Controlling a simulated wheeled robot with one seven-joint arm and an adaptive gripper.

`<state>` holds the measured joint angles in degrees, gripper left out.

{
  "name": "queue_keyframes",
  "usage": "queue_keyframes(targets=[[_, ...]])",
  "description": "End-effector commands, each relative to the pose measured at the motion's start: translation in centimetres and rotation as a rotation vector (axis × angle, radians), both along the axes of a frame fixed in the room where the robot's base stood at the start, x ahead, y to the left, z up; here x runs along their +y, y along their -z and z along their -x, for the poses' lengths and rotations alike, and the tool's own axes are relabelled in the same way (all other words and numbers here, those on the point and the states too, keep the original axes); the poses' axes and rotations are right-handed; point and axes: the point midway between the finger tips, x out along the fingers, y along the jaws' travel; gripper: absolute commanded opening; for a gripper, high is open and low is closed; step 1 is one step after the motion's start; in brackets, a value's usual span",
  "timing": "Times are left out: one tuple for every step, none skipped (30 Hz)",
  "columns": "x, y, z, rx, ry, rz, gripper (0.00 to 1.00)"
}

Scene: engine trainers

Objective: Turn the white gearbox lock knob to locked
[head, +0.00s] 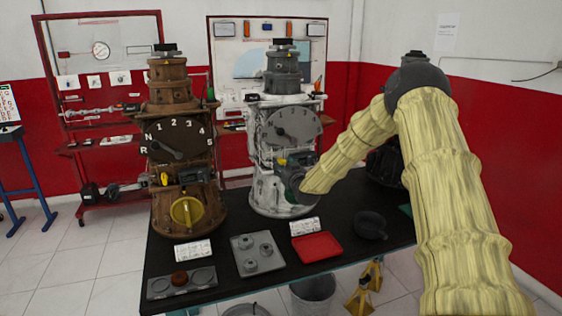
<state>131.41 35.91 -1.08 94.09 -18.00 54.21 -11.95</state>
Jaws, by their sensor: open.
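The white gearbox (267,185) stands on the black table, with a grey dial (291,127) on its upper front. A small dark box (301,158) with a yellow lever (282,162) sits below the dial. My gripper (294,186) is at the lower front of the white gearbox, at the end of my arm, which comes in from the right. The gripper is open, though its fingers are small and hard to make out. The lock knob of the white gearbox cannot be made out; the gripper and wrist cover that area. Contact cannot be told.
A brown gearbox (177,100) with a yellow knob (186,212) stands to the left. On the black table (215,289) lie a grey tray (239,243) with round parts, a red tray (316,247), labels and a dark bowl-like part (371,225). Wall boards stand behind.

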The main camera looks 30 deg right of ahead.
Motion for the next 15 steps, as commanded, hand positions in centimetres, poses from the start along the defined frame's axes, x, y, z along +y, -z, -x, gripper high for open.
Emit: queue_keyframes(targets=[[-0.1,-0.1,-0.7,0.001,0.0,0.001,0.48],[-0.2,0.0,-1.0,0.001,0.0,0.001,0.48],[-0.3,-0.1,-1.5,-0.001,0.0,0.001,0.48],[-0.4,-0.1,-1.7,-0.001,-0.001,0.001,0.48],[-0.4,-0.1,-2.0,0.0,-0.001,0.002,0.48],[-0.5,0.0,-2.3,0.0,0.0,0.002,0.48],[-0.6,0.0,-2.5,0.0,0.0,0.002,0.48],[-0.6,0.0,-2.7,0.001,-0.001,0.001,0.48],[-0.7,0.0,-2.9,0.001,-0.001,0.001,0.48],[-0.7,-0.1,-3.0,0.0,0.0,0.001,0.48],[-0.7,-0.1,-3.1,0.0,0.0,0.0,0.48],[-0.8,-0.1,-3.2,0.0,0.0,0.0,0.48],[-0.8,-0.1,-3.3,0.0,0.0,0.0,0.48],[-0.8,0.0,-3.3,0.0,0.0,0.0,0.48],[-0.8,0.0,-3.3,0.0,0.0,0.0,0.48]])
